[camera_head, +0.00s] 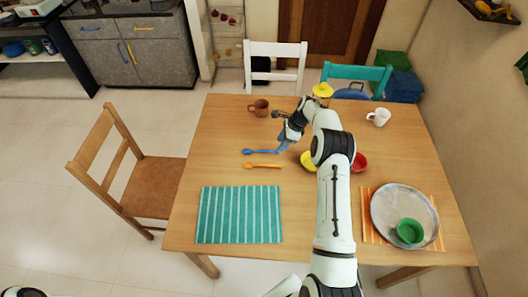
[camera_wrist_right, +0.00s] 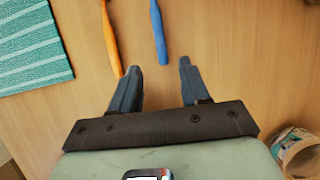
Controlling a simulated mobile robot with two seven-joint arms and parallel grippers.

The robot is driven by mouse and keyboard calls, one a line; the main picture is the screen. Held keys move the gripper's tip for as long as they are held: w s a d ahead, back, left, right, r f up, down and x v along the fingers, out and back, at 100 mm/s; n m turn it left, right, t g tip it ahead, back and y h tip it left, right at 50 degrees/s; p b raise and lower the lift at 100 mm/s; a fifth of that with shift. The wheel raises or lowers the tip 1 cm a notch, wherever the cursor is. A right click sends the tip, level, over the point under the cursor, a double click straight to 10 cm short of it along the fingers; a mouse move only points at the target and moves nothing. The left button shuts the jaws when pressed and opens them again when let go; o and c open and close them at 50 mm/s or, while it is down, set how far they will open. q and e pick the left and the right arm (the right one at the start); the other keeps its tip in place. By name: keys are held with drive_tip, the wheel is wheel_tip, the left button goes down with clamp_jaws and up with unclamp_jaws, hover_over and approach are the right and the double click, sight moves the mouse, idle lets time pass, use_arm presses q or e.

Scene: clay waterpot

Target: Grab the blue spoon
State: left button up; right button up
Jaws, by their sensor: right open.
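The blue spoon (camera_head: 262,151) lies on the wooden table, left of my right gripper (camera_head: 281,147). In the right wrist view the blue spoon (camera_wrist_right: 158,32) points into the gap of the open right gripper (camera_wrist_right: 158,70), its near end about level with the fingertips. The fingers look apart from it, and nothing is between them deeper in. The rest of the spoon runs out of the top of that view. My left gripper is not in view.
An orange spoon (camera_head: 262,166) lies close beside the blue one; it also shows in the wrist view (camera_wrist_right: 110,38). A teal striped placemat (camera_head: 240,214), brown mug (camera_head: 259,107), yellow bowl (camera_head: 308,161) and red bowl (camera_head: 360,162) are around. A grey plate (camera_head: 388,222) is at right.

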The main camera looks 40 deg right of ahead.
sight(275, 150)
drive_tip(key=x, duration=0.5)
drive_tip(key=shift+w+f, duration=0.1)
drive_tip(key=shift+w, duration=0.15)
drive_tip(key=shift+s, duration=0.1)
clamp_jaws()
